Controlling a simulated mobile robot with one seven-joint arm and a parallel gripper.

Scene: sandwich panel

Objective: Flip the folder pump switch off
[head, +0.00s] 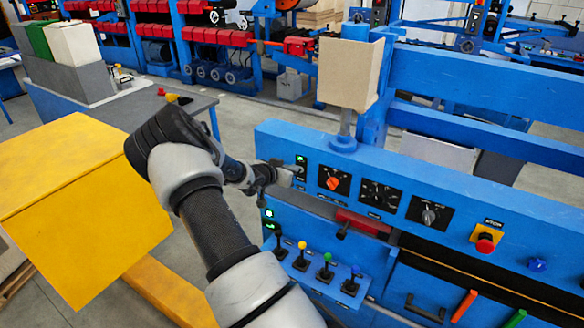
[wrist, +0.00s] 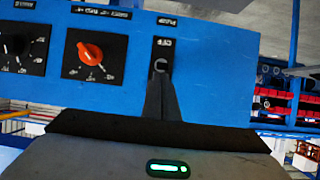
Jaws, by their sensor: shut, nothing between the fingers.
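The small black switch plate (head: 301,162) is at the left end of the blue control panel in the head view, with a small green light on it.
An orange rotary knob (head: 333,183) sits beside the switch; it also shows in the wrist view (wrist: 90,54). Farther right are a dark dial (head: 380,195), a grey knob (head: 429,216) and a red stop button (head: 485,243). Several coloured levers (head: 325,267) stand below. A yellow box (head: 90,220) is left.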

